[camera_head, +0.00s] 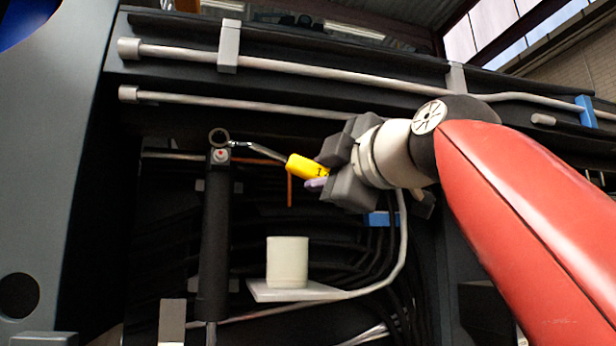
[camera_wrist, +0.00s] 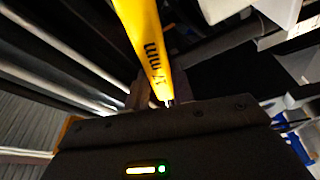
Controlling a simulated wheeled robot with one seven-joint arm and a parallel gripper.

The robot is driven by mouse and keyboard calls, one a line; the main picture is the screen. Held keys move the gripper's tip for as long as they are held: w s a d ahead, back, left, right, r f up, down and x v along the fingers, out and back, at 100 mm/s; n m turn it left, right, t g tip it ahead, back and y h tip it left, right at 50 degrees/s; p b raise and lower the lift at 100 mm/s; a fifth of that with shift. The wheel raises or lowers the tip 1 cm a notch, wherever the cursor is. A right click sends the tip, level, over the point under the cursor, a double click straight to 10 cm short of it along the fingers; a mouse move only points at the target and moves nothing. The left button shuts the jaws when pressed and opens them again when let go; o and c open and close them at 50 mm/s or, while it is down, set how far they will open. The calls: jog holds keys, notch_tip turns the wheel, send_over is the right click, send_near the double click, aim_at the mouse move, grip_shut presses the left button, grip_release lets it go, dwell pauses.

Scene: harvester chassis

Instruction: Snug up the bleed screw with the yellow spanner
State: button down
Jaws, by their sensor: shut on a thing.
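The yellow spanner (camera_head: 307,168) is held in my gripper (camera_head: 328,172), which is shut on the end of its yellow handle. Its metal shaft points left, and its head lies close to the top of a black upright cylinder (camera_head: 215,240). A small pale fitting with a red spot (camera_head: 220,155), likely the bleed screw, sits on that top, below a dark ring. I cannot tell whether the spanner head is on it or only beside it. In the wrist view the yellow handle (camera_wrist: 145,40) with black lettering runs up out of the picture; the spanner head is not visible there.
A white cup (camera_head: 287,262) stands on a small pale shelf (camera_head: 300,291) below the spanner. Grey pipes (camera_head: 250,104) cross the dark chassis above. Black hoses hang behind the shelf. A small purple thing (camera_head: 316,185) shows just under the yellow handle.

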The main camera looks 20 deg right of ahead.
jog(key=shift+w+d+p, duration=0.15)
jog(key=shift+w+p, duration=0.55)
jog(key=shift+w, duration=2.65)
jog(key=shift+a+f+m+t+h+b, duration=0.15)
jog(key=shift+a+f+m+b, duration=0.15)
jog(key=shift+f+m+b, duration=0.4)
jog(key=shift+a+f+m+t+h+b, duration=0.2)
jog(key=shift+f+m+b, duration=0.25)
jog(key=shift+b, duration=0.4)
